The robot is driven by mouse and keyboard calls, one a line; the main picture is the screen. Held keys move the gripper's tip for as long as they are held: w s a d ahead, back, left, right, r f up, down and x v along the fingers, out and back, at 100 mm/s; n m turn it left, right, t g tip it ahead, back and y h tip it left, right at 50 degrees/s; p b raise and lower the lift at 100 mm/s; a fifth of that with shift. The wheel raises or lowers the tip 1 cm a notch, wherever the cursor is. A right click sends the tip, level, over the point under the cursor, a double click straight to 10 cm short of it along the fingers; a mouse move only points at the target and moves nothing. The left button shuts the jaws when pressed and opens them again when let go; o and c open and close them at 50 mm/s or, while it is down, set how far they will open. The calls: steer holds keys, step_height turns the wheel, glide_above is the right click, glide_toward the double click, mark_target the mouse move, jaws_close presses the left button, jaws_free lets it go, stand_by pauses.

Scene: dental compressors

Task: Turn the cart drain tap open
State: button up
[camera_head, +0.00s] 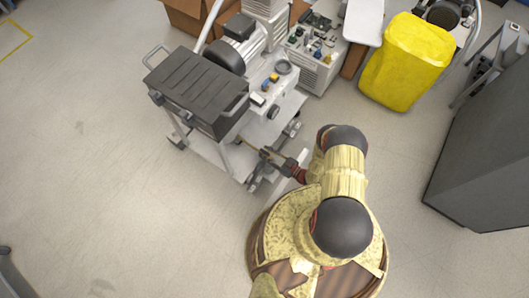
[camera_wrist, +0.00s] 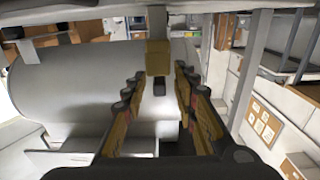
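In the wrist view a large grey tank (camera_wrist: 95,85) lies under the cart's shelf. The drain tap (camera_wrist: 158,58) shows in the upper middle as a brass block with a short dark piece hanging below it. My gripper (camera_wrist: 158,78) is open, with one finger on each side of the tap's line. I cannot tell whether either finger touches it. In the head view my gripper (camera_head: 268,157) is at the cart's lower right side, partly hidden, and the tap is not visible there.
A motor (camera_head: 236,40) and a panel sit on the cart. A white control cabinet (camera_head: 308,68), a yellow bin (camera_head: 405,62) and a dark grey cabinet (camera_head: 485,145) stand nearby. Cart rails and the shelf edge close in around my gripper. The floor (camera_head: 90,170) at left is clear.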

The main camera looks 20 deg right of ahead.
steer(key=shift+w+a, duration=0.35)
steer(key=shift+w, duration=0.15)
steer(key=shift+c, duration=1.4)
steer(key=c, duration=0.4)
jaws_close()
